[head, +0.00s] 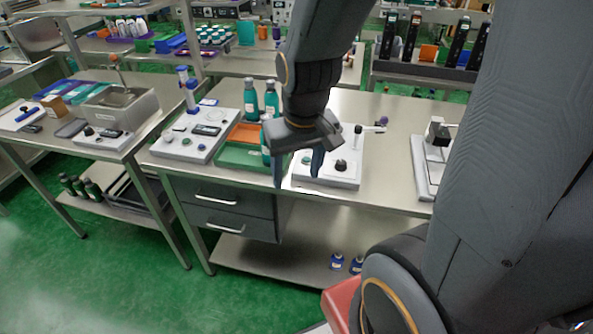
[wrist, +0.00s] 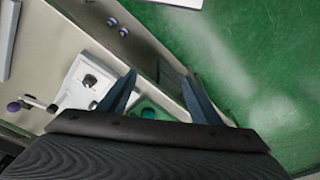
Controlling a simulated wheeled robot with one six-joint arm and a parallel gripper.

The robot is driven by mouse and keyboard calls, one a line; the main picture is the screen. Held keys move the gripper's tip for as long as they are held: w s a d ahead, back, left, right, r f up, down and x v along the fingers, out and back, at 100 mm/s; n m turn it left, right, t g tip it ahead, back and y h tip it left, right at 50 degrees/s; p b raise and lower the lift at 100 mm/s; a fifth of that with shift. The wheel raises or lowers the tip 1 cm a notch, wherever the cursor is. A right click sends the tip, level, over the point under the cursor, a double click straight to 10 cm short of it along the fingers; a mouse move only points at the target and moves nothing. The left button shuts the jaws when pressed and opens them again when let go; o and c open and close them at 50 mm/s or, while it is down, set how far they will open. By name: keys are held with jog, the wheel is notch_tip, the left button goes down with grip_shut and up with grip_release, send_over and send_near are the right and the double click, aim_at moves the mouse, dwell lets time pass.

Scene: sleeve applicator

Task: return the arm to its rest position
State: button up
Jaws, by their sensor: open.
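My gripper (head: 297,166) hangs from my dark grey arm near the middle of the head view, fingers pointing down. Its two blue fingers are apart, with nothing between them. It is in front of the steel bench's front edge, near the green tray (head: 238,157) and the white device with a black knob (head: 338,170). In the wrist view my gripper's fingers (wrist: 160,92) are spread, with the bench edge and green floor beyond. The white device (wrist: 84,82) lies to their left there.
The steel bench (head: 385,150) holds teal bottles (head: 251,100), an orange tray (head: 244,131) and a white control panel (head: 200,135). Dark drawers (head: 225,205) sit below its front edge. A side table with a sink (head: 118,105) stands left. Green floor (head: 120,270) is open at front left.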

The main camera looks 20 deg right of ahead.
jog(key=shift+g, duration=0.3)
notch_tip(320, 180, down, 5)
jog(key=b, duration=0.4)
jog(key=shift+r, duration=0.1)
